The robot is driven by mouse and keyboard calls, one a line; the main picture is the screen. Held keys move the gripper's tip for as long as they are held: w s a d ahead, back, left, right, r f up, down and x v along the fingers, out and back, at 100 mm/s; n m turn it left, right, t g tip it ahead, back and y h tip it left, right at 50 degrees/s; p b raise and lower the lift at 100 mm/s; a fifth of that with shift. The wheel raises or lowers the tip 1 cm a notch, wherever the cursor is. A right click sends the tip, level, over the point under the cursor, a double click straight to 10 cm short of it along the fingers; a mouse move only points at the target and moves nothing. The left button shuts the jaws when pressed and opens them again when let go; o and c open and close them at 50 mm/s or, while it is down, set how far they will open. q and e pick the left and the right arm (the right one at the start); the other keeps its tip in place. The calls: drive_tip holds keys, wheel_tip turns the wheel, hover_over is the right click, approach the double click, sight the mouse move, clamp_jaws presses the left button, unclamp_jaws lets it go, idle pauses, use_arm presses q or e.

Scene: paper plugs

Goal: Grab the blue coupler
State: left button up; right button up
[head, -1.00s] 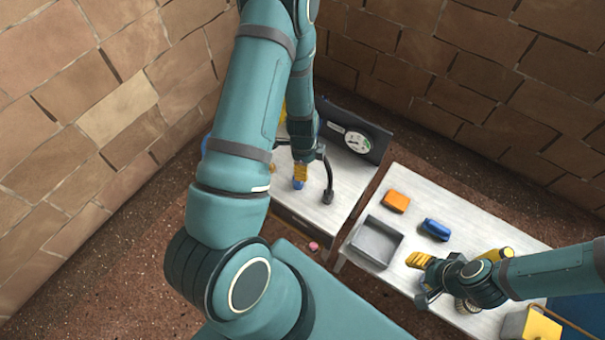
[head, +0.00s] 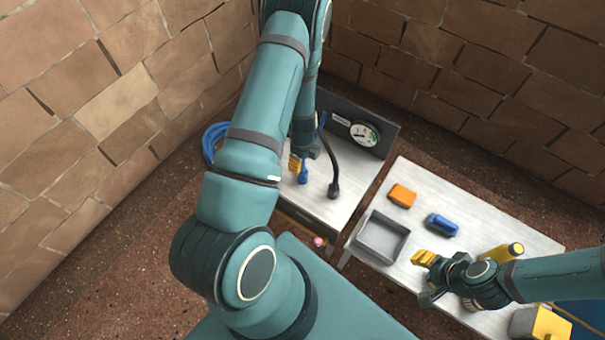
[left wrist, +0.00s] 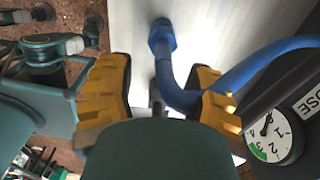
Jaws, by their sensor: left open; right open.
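The blue coupler (head: 303,176) is the end of a blue hose on the light top of the left bench. It also shows in the left wrist view (left wrist: 161,38), lying ahead of my left fingertips. My left gripper (head: 297,165) is open just beside it; my arm partly hides the gripper in the head view. In the left wrist view its yellow fingers (left wrist: 160,85) stand apart, with the blue hose (left wrist: 175,92) running between them and curving behind the right finger. My right gripper (head: 428,275) is open and empty over the right table.
A black hose (head: 332,165) ends close right of the coupler. A gauge panel (head: 345,112) stands behind. The right table (head: 480,218) carries a grey tray (head: 381,236), an orange block (head: 402,195), a blue item (head: 441,225) and a yellow cylinder (head: 502,252). A gap separates the tables.

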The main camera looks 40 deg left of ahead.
sight(302, 168)
use_arm(q)
wheel_tip(302, 168, down, 5)
drive_tip(key=shift+w+f+b, duration=0.1)
drive_tip(key=shift+w+b, duration=0.05)
drive_tip(key=shift+b, duration=0.6)
clamp_jaws()
